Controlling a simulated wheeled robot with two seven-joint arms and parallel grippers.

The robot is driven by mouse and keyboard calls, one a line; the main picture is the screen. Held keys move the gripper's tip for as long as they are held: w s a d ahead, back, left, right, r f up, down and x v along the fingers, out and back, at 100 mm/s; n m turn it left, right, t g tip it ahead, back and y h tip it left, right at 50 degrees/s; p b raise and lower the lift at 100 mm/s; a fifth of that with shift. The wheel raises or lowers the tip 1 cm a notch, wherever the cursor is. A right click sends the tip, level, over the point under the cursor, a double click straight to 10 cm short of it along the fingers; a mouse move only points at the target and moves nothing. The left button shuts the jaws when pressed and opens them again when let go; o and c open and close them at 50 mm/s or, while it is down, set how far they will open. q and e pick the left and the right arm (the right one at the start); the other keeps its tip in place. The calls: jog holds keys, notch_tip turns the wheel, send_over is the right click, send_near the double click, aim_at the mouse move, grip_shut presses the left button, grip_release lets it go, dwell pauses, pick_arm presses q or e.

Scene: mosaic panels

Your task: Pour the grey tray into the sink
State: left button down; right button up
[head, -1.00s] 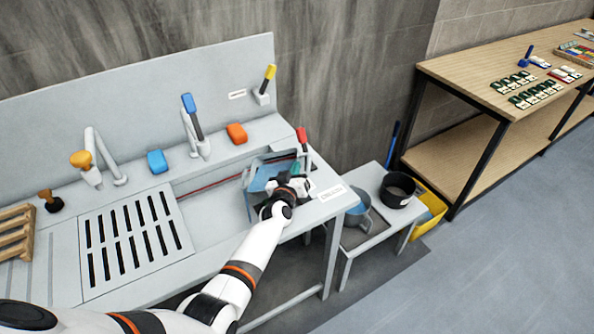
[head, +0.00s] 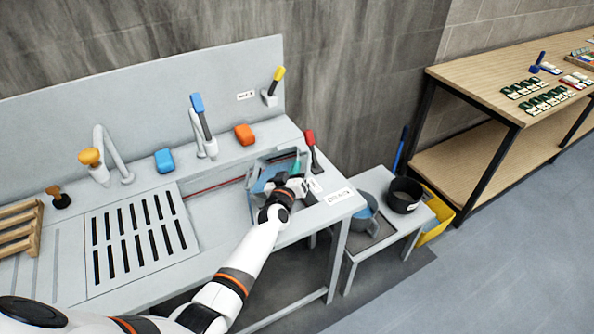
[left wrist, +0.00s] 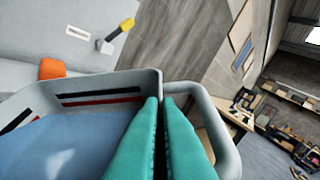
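The grey tray (head: 250,199) is at the right end of the sink (head: 213,210), beside my left gripper (head: 298,180). It holds something blue with a flat surface, which fills much of the left wrist view (left wrist: 65,150). In that view the tray's grey rim (left wrist: 110,80) and a rounded handle loop (left wrist: 222,130) show. The teal fingers of my left gripper (left wrist: 160,100) are close together at the tray's edge, with the rim and handle between them. My arm hides part of the tray in the head view. My right gripper is not in view.
A slotted drainboard (head: 140,240) lies left of the basin. A low side table (head: 378,230) holds a black pot (head: 404,195) and a blue-grey jug (head: 366,212).

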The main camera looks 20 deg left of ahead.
pick_arm(q)
jog(key=shift+s+a+r, duration=0.1)
jog(key=shift+a+r, duration=0.05)
jog(key=shift+r, duration=0.05)
jog(key=shift+s+a+r+b, duration=0.15)
jog(key=shift+a+r+b, duration=0.1)
jog(key=shift+b, duration=0.05)
jog(key=shift+s+a+r+n+t, duration=0.25)
jog(key=shift+n+t, duration=0.15)
jog(key=s+a+r+n+t+y+b, duration=0.1)
jog(key=s+a+r+n+t+b, duration=0.1)
jog(key=b, duration=0.5)
jog(key=shift+s+a+r+n, duration=0.95)
jog(key=shift+a+n, duration=0.25)
jog(key=shift+a, duration=0.15)
dwell(0.5)
jog(key=shift+s+a+r+y+b, duration=0.15)
jog(key=shift+a+y+b, duration=0.1)
jog(key=shift+y+b, duration=0.2)
jog(key=shift+s+a+n+t+b, duration=0.2)
jog(key=shift+n+t+b, duration=0.1)
jog(key=shift+n+b, duration=0.15)
jog(key=shift+s+a+r+n+y+b, duration=0.2)
jog(key=shift+s+a+n+b, duration=0.2)
jog(key=shift+a, duration=0.1)
jog(key=shift+s+a+r+n+y+b, duration=0.15)
jog(key=shift+s+a+n+b, duration=0.25)
jog(key=shift+a, duration=0.1)
